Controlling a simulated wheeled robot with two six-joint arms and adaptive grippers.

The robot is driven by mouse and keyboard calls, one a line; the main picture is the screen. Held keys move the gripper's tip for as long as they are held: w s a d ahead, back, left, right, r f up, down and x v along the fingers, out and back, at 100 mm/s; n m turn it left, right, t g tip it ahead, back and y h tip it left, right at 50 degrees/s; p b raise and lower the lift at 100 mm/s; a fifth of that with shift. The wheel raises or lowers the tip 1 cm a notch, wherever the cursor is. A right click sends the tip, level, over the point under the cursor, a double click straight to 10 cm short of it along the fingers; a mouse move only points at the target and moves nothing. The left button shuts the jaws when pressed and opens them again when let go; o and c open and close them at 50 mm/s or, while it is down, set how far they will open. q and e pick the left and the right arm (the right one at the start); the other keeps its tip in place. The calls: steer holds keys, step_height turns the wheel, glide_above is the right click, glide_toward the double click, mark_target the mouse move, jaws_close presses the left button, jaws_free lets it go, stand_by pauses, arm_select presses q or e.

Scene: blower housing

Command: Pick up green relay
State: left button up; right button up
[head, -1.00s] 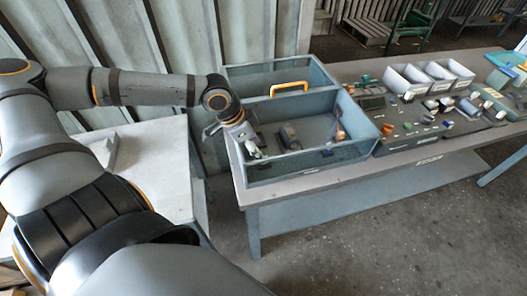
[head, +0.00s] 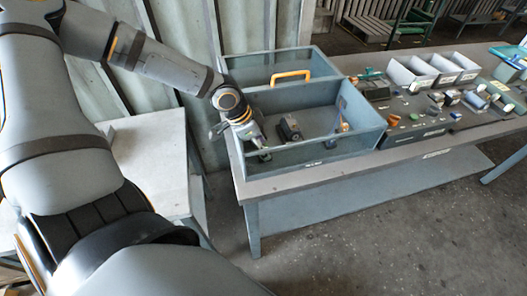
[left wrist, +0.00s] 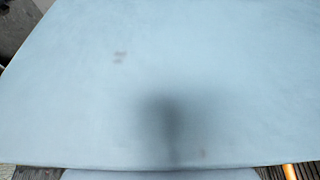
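My left gripper (head: 260,149) points down at the left end of the open grey-blue bin (head: 338,154) in the head view. Its fingers are small and partly behind the bin's front wall, so I cannot tell whether they are open, shut or holding something. No finger shows in the left wrist view, where a plain blue-grey surface (left wrist: 200,60) fills nearly the whole picture. I cannot single out the green relay with certainty. A small green part (head: 371,73) lies among the loose parts right of the bin. My right gripper is out of view.
A dark block (head: 290,129) and an orange-and-blue item (head: 342,121) are in the bin. A yellow handle (head: 290,77) rises behind it. White trays (head: 412,76) and several small parts stand to the right on the bench (head: 280,184). A pale table (head: 150,165) is at left.

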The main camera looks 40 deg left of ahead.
arm_select(q)
steer(key=c, duration=0.9)
steer(key=shift+o, duration=0.2)
step_height(320, 180, up, 18)
steer(key=p, duration=0.9)
step_height(320, 180, down, 8)
steer(key=b, duration=0.7)
steer(key=shift+b, duration=0.4)
